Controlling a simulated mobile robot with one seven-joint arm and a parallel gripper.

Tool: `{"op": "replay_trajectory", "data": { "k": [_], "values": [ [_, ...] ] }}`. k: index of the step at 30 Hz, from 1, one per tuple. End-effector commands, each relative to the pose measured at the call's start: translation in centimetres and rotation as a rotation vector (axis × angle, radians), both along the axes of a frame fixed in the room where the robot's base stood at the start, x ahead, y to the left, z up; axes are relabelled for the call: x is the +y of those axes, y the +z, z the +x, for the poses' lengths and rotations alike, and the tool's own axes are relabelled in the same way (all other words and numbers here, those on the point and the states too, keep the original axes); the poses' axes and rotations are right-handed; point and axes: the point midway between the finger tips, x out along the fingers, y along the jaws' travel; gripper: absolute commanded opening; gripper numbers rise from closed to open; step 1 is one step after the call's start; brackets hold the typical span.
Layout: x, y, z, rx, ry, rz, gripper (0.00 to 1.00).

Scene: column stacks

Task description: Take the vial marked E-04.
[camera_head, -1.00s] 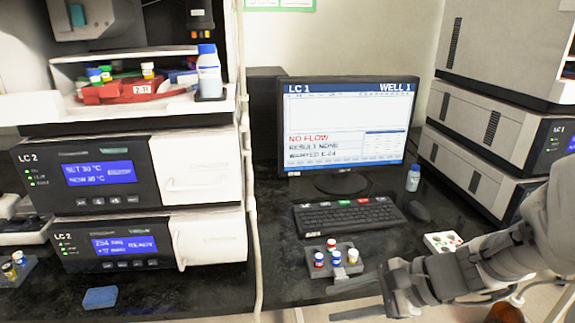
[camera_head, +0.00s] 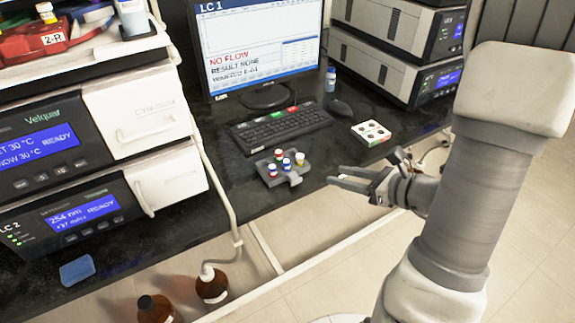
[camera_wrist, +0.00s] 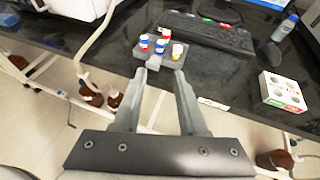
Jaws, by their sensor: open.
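A small grey rack (camera_head: 293,179) stands near the bench's front edge and holds several small vials with coloured caps. One has a blue cap (camera_head: 287,162); red and white caps stand around it. No vial marking is legible, so I cannot tell which is E-04. My gripper (camera_head: 337,176) is open and empty, to the right of the rack and apart from it. Its fingers (camera_wrist: 160,80) point toward the rack.
A monitor (camera_head: 259,42) showing "NO FLOW" and a wanted E-04 line stands behind a keyboard (camera_head: 280,128). A white box with round holes (camera_head: 370,133) sits behind my gripper. Brown bottles (camera_head: 212,286) stand below the bench edge. A blue block (camera_head: 77,270) lies at left.

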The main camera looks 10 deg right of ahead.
Motion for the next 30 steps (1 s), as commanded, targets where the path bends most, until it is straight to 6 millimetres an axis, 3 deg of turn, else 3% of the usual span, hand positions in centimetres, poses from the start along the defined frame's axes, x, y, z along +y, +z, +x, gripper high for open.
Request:
{"op": "replay_trajectory", "data": {
  "k": [5,18,30],
  "values": [
    [1.0,-1.0,1.5,0.003,-0.002,0.005,0.41],
    [5.7,-4.4,8.2,0.002,-0.001,0.002,0.41],
    [8.0,-5.7,11.3,0.001,0.000,0.003,0.41]
  ]
}}
